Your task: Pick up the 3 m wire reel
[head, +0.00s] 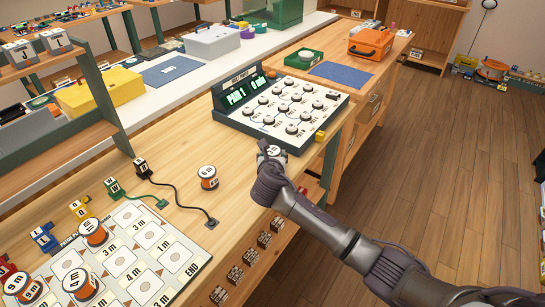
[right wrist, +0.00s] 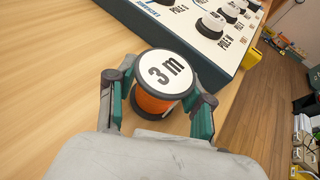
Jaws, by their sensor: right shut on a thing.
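The 3 m wire reel (right wrist: 163,80) is orange with a black rim and a white top marked "3 m". In the right wrist view it stands upright between the two green-padded fingers of my right gripper (right wrist: 160,100), which is shut on it. In the head view my right gripper (head: 271,158) is at the front edge of the wooden bench (head: 235,200), just in front of the phone panel, and the reel's white top (head: 271,150) shows at its tip. I cannot tell whether the reel touches the bench. My left gripper is not in view.
The phone panel (head: 290,100) with several knobs stands close behind the reel. Another reel (head: 208,177) stands to its left on the bench. A printed board (head: 130,255) with several reels lies at the lower left, near plugs with cables. Bench space between is mostly clear.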

